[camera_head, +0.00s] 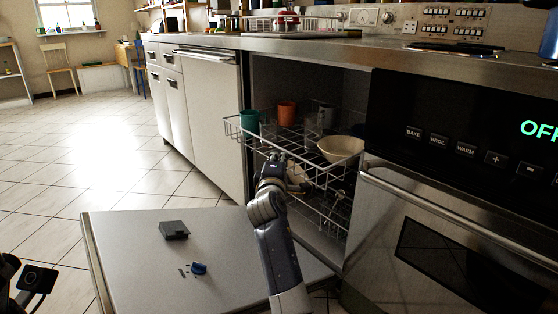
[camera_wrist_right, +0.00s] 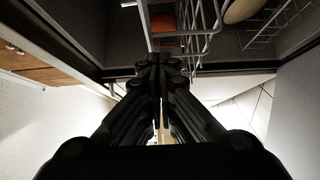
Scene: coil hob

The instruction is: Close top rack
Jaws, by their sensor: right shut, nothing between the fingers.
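The top rack (camera_head: 262,137) is a white wire rack, pulled part way out of the dishwasher (camera_head: 300,85). It holds a green cup (camera_head: 249,120), an orange cup (camera_head: 287,113) and a cream bowl (camera_head: 341,149). My right gripper (camera_head: 272,165) is at the front of the rack, low against its wires; I cannot tell if it touches. In the right wrist view the fingers (camera_wrist_right: 155,62) are together with nothing between them, and the rack wires (camera_wrist_right: 190,40) are just beyond. A dark part at the lower left edge of the head view may be my left arm; no left fingers show clearly.
The dishwasher door (camera_head: 140,250) lies open and flat, with its dispenser (camera_head: 174,230) facing up. A lower wire rack (camera_head: 325,205) sits inside beneath the top one. The oven (camera_head: 440,220) stands close on the right. Open tiled floor (camera_head: 120,165) lies to the left.

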